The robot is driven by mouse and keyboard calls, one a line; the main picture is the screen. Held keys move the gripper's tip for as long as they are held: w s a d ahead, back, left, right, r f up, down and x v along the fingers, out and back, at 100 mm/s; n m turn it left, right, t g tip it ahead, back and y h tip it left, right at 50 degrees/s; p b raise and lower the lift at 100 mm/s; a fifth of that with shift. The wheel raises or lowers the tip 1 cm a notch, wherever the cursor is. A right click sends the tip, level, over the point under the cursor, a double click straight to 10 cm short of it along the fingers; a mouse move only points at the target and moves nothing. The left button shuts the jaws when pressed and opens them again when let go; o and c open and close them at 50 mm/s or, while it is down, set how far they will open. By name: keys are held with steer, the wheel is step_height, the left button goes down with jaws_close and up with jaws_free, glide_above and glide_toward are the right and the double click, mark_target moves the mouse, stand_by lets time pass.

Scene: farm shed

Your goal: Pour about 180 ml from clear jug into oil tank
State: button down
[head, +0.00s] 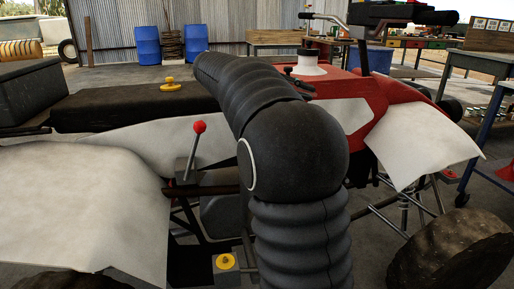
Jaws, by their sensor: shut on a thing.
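My arm rises through the middle of the head view and bends away at the top. My gripper is not visible, and neither is the clear jug. I cannot tell for sure which part is the oil tank. A yellow round fitting (226,261) sits low on the red and white quad bike, just left of my arm. A yellow cap (170,84) lies on the dark seat (130,106). A white collar with a dark top (311,64) stands on the red body behind my arm.
The quad bike's white fenders (80,205) and a wheel (452,250) fill the foreground. A red-knobbed lever (197,143) stands left of my arm. Handlebars (375,17) are at upper right. Blue barrels (147,45) and workbenches (275,38) stand behind.

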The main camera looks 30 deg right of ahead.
mark_target(316, 95)
steer(key=shift+w+a+f, duration=0.15)
steer(key=shift+w+a, duration=0.05)
steer(key=shift+w, duration=0.05)
stand_by(0.4)
steer(key=s+d+y, duration=0.1)
steer(key=s+d+r+m+t+y, duration=0.1)
steer(key=s, duration=0.1)
steer(key=shift+d+r, duration=0.2)
steer(key=shift+d, duration=0.05)
steer(key=shift+w+f+t+y, duration=0.1)
steer(key=shift+f+t+y, duration=0.15)
steer(key=shift+t+y, duration=0.15)
steer(key=shift+d, duration=0.1)
stand_by(0.4)
steer(key=shift+s+d+f+y, duration=0.1)
steer(key=shift+s+d+y, duration=0.1)
steer(key=shift+s+y, duration=0.15)
steer(key=shift+d+f+t+y, duration=0.1)
steer(key=shift+f+t+y, duration=0.15)
steer(key=shift+t, duration=0.15)
